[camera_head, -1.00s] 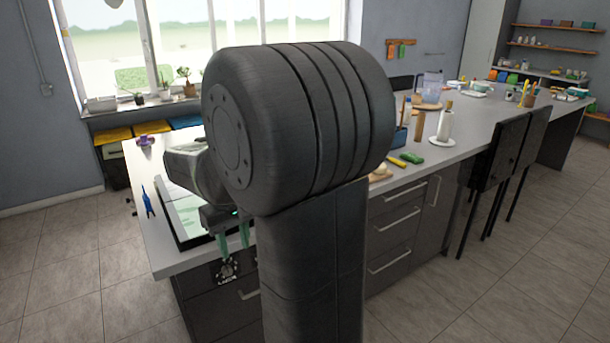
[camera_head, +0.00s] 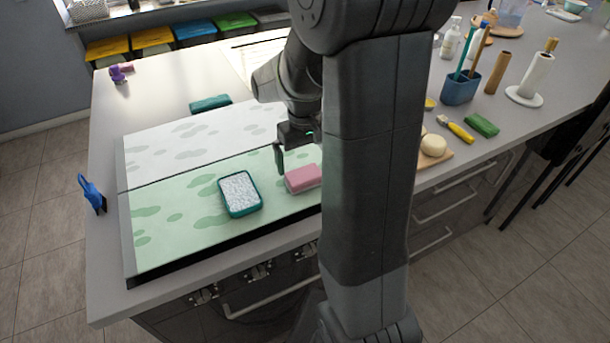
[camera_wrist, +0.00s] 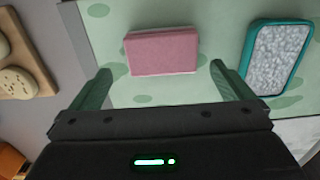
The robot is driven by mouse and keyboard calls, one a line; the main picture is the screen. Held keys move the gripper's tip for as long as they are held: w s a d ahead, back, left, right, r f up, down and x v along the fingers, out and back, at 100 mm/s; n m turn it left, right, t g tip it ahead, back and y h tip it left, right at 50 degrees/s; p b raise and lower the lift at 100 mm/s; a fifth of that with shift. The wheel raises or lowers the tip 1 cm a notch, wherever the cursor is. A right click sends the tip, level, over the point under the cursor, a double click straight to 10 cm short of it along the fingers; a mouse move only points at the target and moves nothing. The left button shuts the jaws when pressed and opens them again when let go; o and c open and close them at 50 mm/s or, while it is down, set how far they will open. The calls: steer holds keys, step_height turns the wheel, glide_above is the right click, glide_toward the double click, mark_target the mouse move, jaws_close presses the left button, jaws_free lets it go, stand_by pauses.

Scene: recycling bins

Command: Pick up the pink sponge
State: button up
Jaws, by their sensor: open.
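The pink sponge (camera_head: 303,178) lies on the green part of a patterned board on the counter, partly hidden behind my arm in the head view. In the wrist view the pink sponge (camera_wrist: 162,51) lies ahead of my gripper (camera_wrist: 162,80), roughly centred between its two green fingers. The fingers are spread apart with nothing held between them. In the head view my gripper (camera_head: 295,160) hangs just above and behind the sponge, one finger showing and the other hidden.
A teal tray with grey-white filling (camera_head: 240,193) lies left of the sponge; it also shows in the wrist view (camera_wrist: 275,56). A teal block (camera_head: 210,103) is behind the board. A wooden board with round pieces (camera_head: 434,158) stands to the right. A blue clip-like thing (camera_head: 91,192) is at the left edge.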

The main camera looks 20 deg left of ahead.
mark_target(304, 174)
steer(key=shift+s+d+f+p, duration=0.15)
steer(key=shift+f+p, duration=0.1)
steer(key=shift+f, duration=1.1)
steer(key=shift+s+a+f+p, duration=0.15)
steer(key=shift+f+p, duration=0.1)
steer(key=shift+f, duration=1.05)
steer(key=shift+d, duration=0.1)
steer(key=shift+c, duration=0.2)
steer(key=c, duration=0.8)
steer(key=shift+r+b, duration=0.4)
steer(key=shift+r, duration=4.65)
steer(key=shift+c, duration=0.2)
